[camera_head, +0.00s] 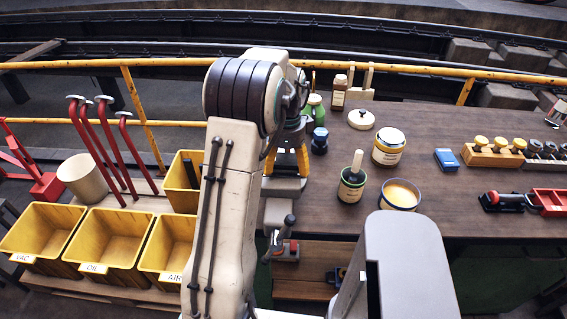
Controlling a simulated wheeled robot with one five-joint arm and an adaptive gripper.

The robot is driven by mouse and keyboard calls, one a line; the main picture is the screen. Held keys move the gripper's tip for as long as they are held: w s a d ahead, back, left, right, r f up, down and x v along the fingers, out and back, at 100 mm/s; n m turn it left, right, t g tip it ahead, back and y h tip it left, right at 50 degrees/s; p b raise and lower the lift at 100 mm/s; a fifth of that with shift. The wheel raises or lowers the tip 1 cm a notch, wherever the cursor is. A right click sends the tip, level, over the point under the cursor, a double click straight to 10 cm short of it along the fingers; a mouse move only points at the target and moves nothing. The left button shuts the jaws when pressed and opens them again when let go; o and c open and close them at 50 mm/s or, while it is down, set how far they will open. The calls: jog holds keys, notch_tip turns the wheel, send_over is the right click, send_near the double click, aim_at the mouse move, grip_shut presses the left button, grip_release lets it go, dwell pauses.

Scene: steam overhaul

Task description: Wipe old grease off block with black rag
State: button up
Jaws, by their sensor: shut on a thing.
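My gripper (286,185) is near the bench's left end, largely covered by my own arm in this view. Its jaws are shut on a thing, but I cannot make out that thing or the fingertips. No black rag can be clearly picked out. I cannot identify a greasy block with certainty. A wooden block (484,160) with several yellow-topped pieces stands on the right part of the bench, well away from my gripper. An open tin of yellowish grease (401,194) stands on the bench to the right of my gripper.
A tin with a brush (351,184), a labelled tin (388,147) and a pale lid (361,119) crowd the bench (425,132). A blue box (446,159) and a red tray (551,202) are farther right. Yellow bins (107,248) stand at left. A yellow rail (399,69) runs behind.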

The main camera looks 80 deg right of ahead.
aim_at(275, 161)
jog(key=shift+w+f, duration=0.1)
jog(key=shift+w, duration=0.05)
jog(key=shift+w+a, duration=0.15)
jog(key=shift+w, duration=1.3)
jog(key=shift+s, duration=0.2)
jog(key=shift+s, duration=1.4)
jog(key=shift+w, duration=0.1)
jog(key=shift+w, duration=1.5)
